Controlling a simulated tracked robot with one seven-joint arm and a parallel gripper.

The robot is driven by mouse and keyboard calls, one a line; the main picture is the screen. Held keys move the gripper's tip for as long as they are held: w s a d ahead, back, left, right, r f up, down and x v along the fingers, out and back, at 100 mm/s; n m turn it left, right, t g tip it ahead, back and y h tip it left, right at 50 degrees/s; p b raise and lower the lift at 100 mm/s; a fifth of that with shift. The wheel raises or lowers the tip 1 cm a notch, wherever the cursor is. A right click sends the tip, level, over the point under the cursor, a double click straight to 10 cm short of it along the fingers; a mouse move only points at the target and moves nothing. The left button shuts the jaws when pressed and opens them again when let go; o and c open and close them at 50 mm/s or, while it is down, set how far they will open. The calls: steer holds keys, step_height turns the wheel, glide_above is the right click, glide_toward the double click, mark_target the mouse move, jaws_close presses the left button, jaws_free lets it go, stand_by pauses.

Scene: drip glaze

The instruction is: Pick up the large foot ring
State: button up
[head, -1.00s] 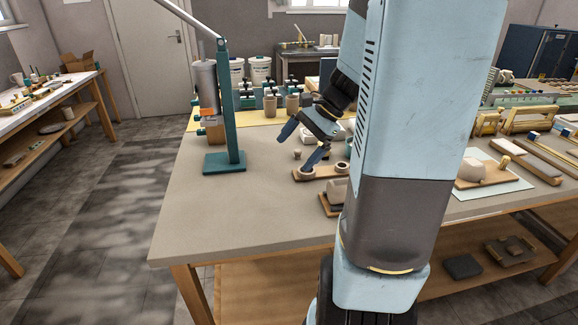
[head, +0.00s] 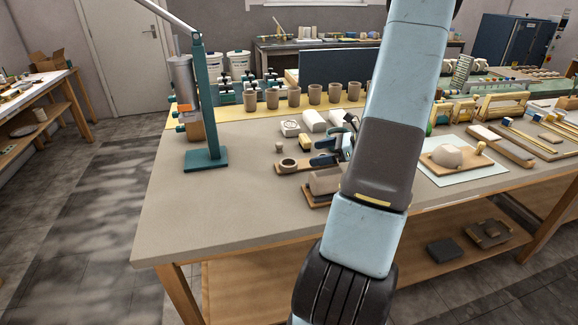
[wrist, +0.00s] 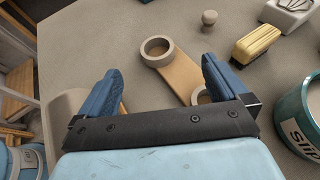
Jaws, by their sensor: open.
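The large foot ring (wrist: 157,50), a thick grey-brown ring, lies flat on the far end of a narrow wooden board (wrist: 179,80) in the wrist view. In the head view, the ring (head: 288,163) sits at the board's left end. A second ring (wrist: 203,97) on the board is partly hidden by my gripper, so their sizes are hard to compare. My gripper (wrist: 162,65) is open and empty, its blue fingers apart. In the wrist view the large ring appears just beyond and between the fingertips, with no contact visible. In the head view my gripper (head: 316,153) is right of it.
A clay block (head: 326,181) is near the board. A teal stand (head: 206,159) rises at left. The table's front left is bare.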

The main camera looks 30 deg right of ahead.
glide_toward(282, 162)
steer(key=x, duration=0.4)
steer(key=shift+w+d, duration=0.2)
steer(key=shift+d, duration=0.05)
steer(key=shift+x, duration=2.6)
steer(key=shift+s+a, duration=0.15)
steer(key=c, duration=1)
steer(key=shift+r, duration=0.15)
